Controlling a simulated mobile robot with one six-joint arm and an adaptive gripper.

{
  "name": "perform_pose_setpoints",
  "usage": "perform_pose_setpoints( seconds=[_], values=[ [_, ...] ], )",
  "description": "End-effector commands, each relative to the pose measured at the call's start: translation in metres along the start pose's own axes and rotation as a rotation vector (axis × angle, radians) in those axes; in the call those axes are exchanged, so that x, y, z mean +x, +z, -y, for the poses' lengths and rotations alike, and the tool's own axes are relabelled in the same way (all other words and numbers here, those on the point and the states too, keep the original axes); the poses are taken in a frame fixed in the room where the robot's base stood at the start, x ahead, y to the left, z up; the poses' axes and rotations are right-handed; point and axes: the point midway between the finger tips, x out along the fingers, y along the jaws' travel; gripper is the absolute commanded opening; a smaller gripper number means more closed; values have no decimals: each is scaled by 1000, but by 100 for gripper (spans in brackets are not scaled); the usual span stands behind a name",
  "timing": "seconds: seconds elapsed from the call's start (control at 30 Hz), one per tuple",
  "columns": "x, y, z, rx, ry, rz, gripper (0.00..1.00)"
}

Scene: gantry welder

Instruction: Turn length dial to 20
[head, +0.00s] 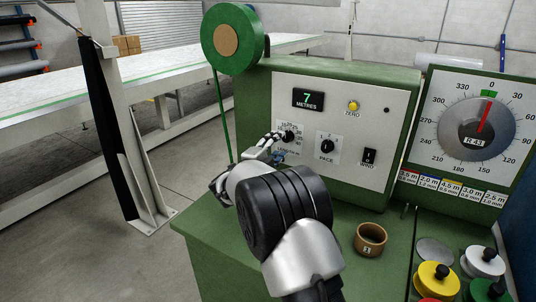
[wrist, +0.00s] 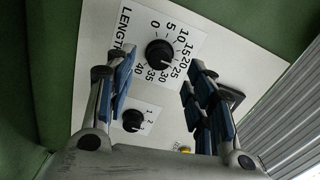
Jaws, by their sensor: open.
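The length dial (wrist: 159,53) is a black round knob on a white scale plate marked 0 to 40. It shows in the wrist view just beyond and between my fingertips; its exact pointer setting is too small to read surely. In the head view the length dial (head: 289,136) is partly covered by my fingers. My gripper (wrist: 161,68) is open, with blue-padded fingers apart on either side of the dial and nothing held. I cannot tell whether a finger touches the knob.
The display (head: 308,99) reads 7 metres. The pace dial (head: 327,146), black wind switch (head: 369,160) and yellow zero button (head: 353,106) share the panel. A brown cup (head: 370,239) stands on the green bench. A large round gauge (head: 476,128) is at right.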

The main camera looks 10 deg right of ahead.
Motion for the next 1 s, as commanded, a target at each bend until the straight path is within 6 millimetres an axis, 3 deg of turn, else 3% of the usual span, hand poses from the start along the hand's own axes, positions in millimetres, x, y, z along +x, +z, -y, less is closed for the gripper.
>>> perform_pose_setpoints(
  seconds=[0.2, 0.4, 0.8, 0.9, 1.0],
  values=[
    [-46, 0, 0, -1, 1, 2, 49],
    [-67, 0, 0, 0, 0, 1, 49],
    [-70, -1, 1, 0, 0, 3, 49],
    [-68, -1, 14, -13, 4, 46, 49],
    [-68, -2, 41, -57, 10, 156, 49]
  ],
)
